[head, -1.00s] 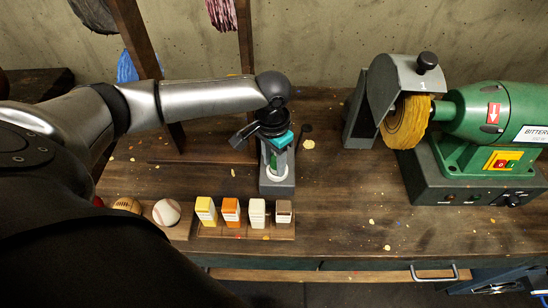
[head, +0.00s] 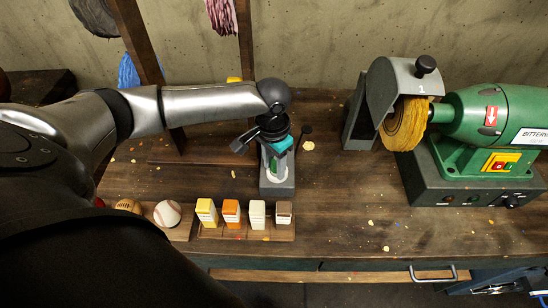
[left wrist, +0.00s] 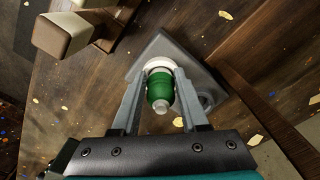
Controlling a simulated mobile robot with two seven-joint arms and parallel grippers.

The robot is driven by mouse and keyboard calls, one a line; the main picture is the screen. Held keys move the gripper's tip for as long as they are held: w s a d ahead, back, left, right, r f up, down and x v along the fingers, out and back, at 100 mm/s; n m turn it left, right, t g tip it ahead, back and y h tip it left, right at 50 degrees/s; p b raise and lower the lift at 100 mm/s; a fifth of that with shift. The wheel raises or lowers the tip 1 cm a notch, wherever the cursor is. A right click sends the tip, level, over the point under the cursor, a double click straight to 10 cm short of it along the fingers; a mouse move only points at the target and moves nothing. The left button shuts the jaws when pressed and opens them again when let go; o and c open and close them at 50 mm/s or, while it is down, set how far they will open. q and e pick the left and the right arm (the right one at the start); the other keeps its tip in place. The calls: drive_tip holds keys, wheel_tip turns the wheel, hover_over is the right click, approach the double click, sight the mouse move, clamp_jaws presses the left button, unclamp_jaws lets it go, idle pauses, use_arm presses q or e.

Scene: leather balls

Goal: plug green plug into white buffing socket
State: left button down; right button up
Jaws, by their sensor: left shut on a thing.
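My left gripper (head: 276,167) reaches straight down over a small grey block (head: 278,187) on the bench. It is shut on the green plug (left wrist: 159,90), which sits between its two fingers (left wrist: 160,76) in the left wrist view. A white ring, the socket (left wrist: 158,65), shows at the plug's far end, on the grey block (left wrist: 202,76). The plug lines up with the ring and appears to meet it; how deep it sits is hidden. My right gripper is not in view.
Coloured wax bars (head: 231,212) stand in a wooden tray in front of the block. A baseball (head: 167,213) lies left of them. The green buffing machine (head: 490,125) with its yellow wheel (head: 405,123) stands right. The bench between is mostly clear.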

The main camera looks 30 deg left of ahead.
sight(272, 164)
use_arm(q)
drive_tip(key=shift+c, duration=1.7)
unclamp_jaws()
drive_tip(key=shift+f, duration=0.15)
wheel_tip(272, 164, up, 15)
drive_tip(key=p, duration=0.3)
drive_tip(key=shift+s, duration=0.15)
drive_tip(key=shift+a, duration=0.1)
